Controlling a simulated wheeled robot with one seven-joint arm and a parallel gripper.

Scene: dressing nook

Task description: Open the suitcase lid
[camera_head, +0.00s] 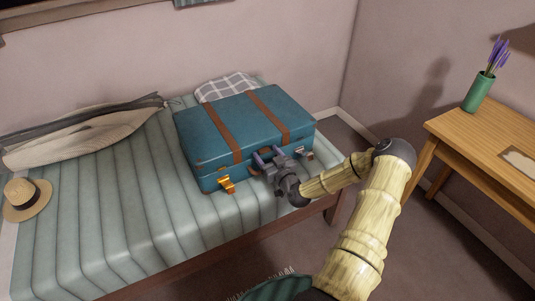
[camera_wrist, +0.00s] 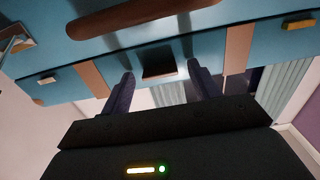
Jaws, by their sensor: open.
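The teal suitcase (camera_head: 244,122) with two brown straps lies on the bed with its lid down. A gold latch (camera_head: 226,184) hangs out from its front left, and another latch (camera_head: 304,153) sticks out at the front right. My gripper (camera_head: 268,157) is at the middle of the suitcase's front, open and empty. In the wrist view the fingers (camera_wrist: 160,72) point at the suitcase front, one on each side of a small dark tab (camera_wrist: 159,73). The brown handle (camera_wrist: 140,17) crosses beyond them. I cannot tell whether the fingers touch the suitcase.
The bed (camera_head: 120,220) has a striped cover. A wooden table (camera_head: 470,140) with a green vase (camera_head: 478,92) stands at the right.

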